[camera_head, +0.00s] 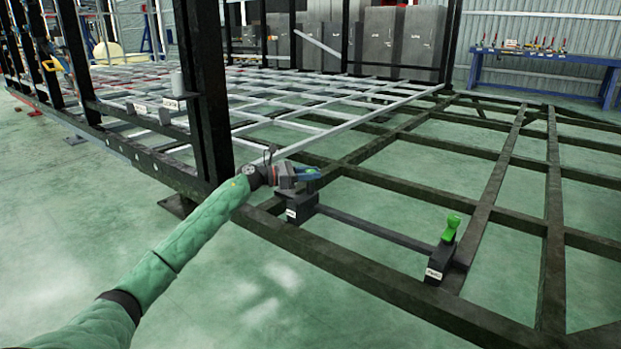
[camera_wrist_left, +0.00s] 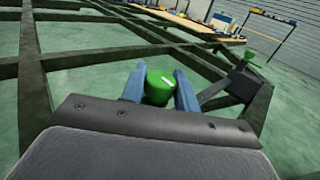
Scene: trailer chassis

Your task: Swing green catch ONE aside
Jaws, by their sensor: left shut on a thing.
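My left gripper (camera_head: 308,174) is at the left dark block (camera_head: 300,208) on the chassis's near beam. Its blue fingers, also in the left wrist view (camera_wrist_left: 159,90), are shut on a green catch (camera_wrist_left: 158,82), one finger on each side of the knob. In the head view the gripper hides this catch. A second green catch (camera_head: 450,229) stands upright on the right dark block (camera_head: 438,264); it also shows in the left wrist view (camera_wrist_left: 250,55). Both blocks carry small white labels, too small to read, so I cannot tell which catch is ONE. My right gripper is out of view.
A dark bar (camera_head: 375,229) links the two blocks. A dark upright post (camera_head: 207,90) rises just left of my gripper. The chassis grid of beams (camera_head: 485,200) extends behind. A blue workbench (camera_head: 545,60) with tools stands at the back right. Open floor (camera_head: 90,230) lies at left.

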